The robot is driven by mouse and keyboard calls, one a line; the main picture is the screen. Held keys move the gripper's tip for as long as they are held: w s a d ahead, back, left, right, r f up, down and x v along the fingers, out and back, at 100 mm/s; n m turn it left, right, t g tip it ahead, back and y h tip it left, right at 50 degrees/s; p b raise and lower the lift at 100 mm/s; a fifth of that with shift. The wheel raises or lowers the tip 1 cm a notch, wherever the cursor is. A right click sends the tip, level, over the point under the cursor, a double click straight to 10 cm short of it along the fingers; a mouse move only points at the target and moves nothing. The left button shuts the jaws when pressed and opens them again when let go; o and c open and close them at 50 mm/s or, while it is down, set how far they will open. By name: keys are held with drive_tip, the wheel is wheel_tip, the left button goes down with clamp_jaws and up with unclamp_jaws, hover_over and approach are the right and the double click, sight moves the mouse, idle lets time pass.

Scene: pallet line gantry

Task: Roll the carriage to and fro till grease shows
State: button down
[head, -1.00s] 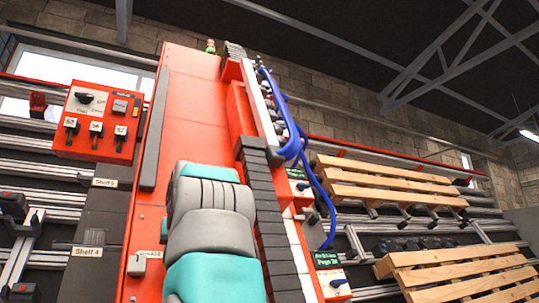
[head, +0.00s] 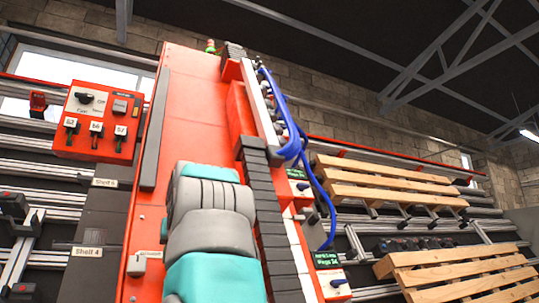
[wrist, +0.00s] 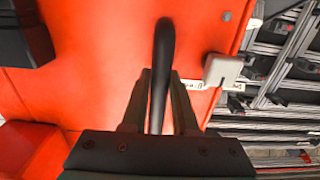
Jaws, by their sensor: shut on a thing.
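A tall red carriage column (head: 190,115) fills the middle of the head view, with a black cable chain (head: 268,215) down its right side. In the wrist view its red face (wrist: 100,70) lies behind a dark upright bar handle (wrist: 163,50). My gripper (wrist: 163,85) is shut on this handle, one finger on each side. In the head view my gripper is hidden behind my grey and teal arm. No grease can be made out in either view. The rail contact of the carriage is not clearly visible.
A red switch box (head: 100,122) hangs at the left, near grey rails. Blue hoses (head: 291,130) loop at the column's right. Wooden pallets (head: 385,190) and a small green display (head: 326,259) are at the right. A grey latch (wrist: 222,70) sits right of the handle.

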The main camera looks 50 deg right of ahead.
drive_tip(key=shift+d, duration=0.1)
drive_tip(key=s+d+p, duration=0.1)
drive_tip(key=s+d, duration=0.2)
drive_tip(key=d, duration=0.3)
drive_tip(key=shift+s+d+p, duration=0.2)
drive_tip(key=shift+d+p, duration=0.1)
drive_tip(key=shift+d, duration=0.05)
idle(0.6)
drive_tip(key=shift+s+d, duration=0.1)
drive_tip(key=shift+d, duration=0.1)
drive_tip(key=shift+r, duration=0.1)
